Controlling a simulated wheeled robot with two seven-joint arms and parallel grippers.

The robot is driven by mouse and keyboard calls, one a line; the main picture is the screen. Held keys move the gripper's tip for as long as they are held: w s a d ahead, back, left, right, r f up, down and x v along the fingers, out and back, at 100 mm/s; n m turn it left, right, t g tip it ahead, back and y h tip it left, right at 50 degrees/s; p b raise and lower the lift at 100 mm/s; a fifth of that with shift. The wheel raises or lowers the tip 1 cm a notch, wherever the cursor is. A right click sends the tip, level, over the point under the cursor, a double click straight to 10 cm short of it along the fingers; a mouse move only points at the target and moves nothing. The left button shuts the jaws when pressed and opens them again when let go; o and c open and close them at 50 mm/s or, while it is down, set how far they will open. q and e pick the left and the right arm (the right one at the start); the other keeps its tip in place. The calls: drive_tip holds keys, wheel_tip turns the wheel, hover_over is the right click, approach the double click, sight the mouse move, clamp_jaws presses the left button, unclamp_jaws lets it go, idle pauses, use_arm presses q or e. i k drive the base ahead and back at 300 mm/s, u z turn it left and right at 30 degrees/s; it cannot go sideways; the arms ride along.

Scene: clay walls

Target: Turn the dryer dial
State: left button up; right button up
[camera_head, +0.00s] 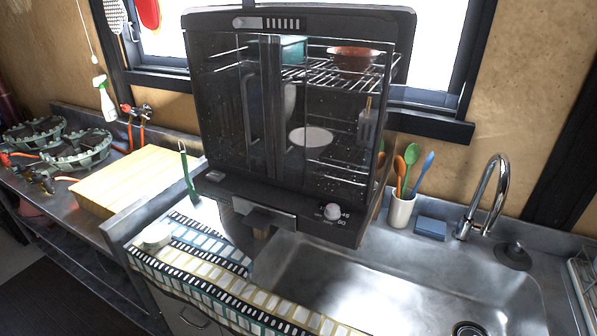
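The dish dryer (222,182) is a tall black cabinet with clear doors, standing at the back of the counter beside the sink. Its dial (332,211) is a small round white knob low on the right of the front panel, with white markings next to it. The exact angle of the dial is too small to tell. Inside the dryer are a reddish-brown bowl (352,58) on the upper rack and a white plate (311,137) lower down. Neither of my grippers shows in the view, and nothing covers the dial.
A steel sink (390,290) with a curved faucet (490,190) lies at the right. A white cup (401,210) with utensils and a blue sponge (430,228) stand right of the dryer. A patterned cloth (200,272) and a wooden board (135,178) are at the left.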

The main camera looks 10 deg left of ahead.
sight(332, 211)
drive_tip(key=u, duration=1.15)
drive_tip(key=k, duration=0.45)
drive_tip(key=z, duration=0.75)
